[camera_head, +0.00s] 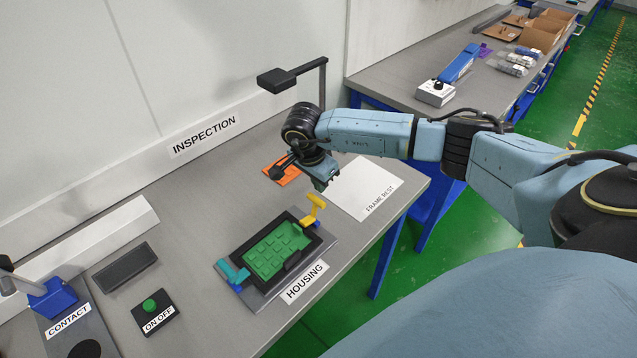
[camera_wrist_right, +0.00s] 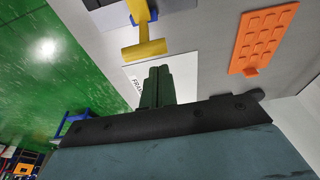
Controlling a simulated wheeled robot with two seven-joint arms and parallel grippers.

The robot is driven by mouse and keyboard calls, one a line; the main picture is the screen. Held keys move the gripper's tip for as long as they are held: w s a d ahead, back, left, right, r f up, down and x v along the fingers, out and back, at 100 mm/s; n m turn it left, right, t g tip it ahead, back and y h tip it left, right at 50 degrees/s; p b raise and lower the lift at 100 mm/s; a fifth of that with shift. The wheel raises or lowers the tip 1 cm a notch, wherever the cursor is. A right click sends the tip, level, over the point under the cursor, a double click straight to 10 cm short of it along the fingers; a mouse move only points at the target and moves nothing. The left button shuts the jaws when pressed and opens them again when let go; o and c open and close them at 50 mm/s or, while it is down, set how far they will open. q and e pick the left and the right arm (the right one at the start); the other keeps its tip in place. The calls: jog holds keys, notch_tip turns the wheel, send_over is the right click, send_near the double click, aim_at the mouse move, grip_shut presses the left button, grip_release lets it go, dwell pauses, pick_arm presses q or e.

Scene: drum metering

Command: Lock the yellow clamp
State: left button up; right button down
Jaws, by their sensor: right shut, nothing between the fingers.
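The yellow clamp (camera_head: 315,208) stands at the far right corner of the black housing fixture (camera_head: 313,249), its T-shaped handle raised. In the right wrist view the yellow clamp (camera_wrist_right: 146,48) shows its crossbar just beyond my fingertips. A green tray-like part (camera_head: 275,252) lies in the fixture. A teal clamp (camera_head: 233,273) is at the fixture's left side, its handle low. My right gripper (camera_head: 321,184) is just above and behind the yellow clamp, apart from it. Its fingers (camera_wrist_right: 158,72) are shut and empty. My left gripper is not in view.
An orange panel (camera_head: 282,170) lies behind my right gripper, beside the white frame rest sheet (camera_head: 362,190). A dark post with an overhead head (camera_head: 290,76) stands behind my wrist. An on/off button box (camera_head: 152,310) and a blue contact fixture (camera_head: 53,298) are at left.

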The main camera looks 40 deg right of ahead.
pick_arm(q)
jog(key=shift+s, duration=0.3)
pick_arm(e)
jog(key=d+r+p, duration=0.1)
jog(key=d+r, duration=0.2)
pick_arm(q)
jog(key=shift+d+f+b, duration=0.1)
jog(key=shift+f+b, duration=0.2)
jog(key=shift+b, duration=0.5)
pick_arm(e)
jog(key=a+r, duration=0.4)
jog(key=a, duration=0.5)
jog(key=shift+s+r, duration=0.2)
jog(key=shift+s, duration=0.25)
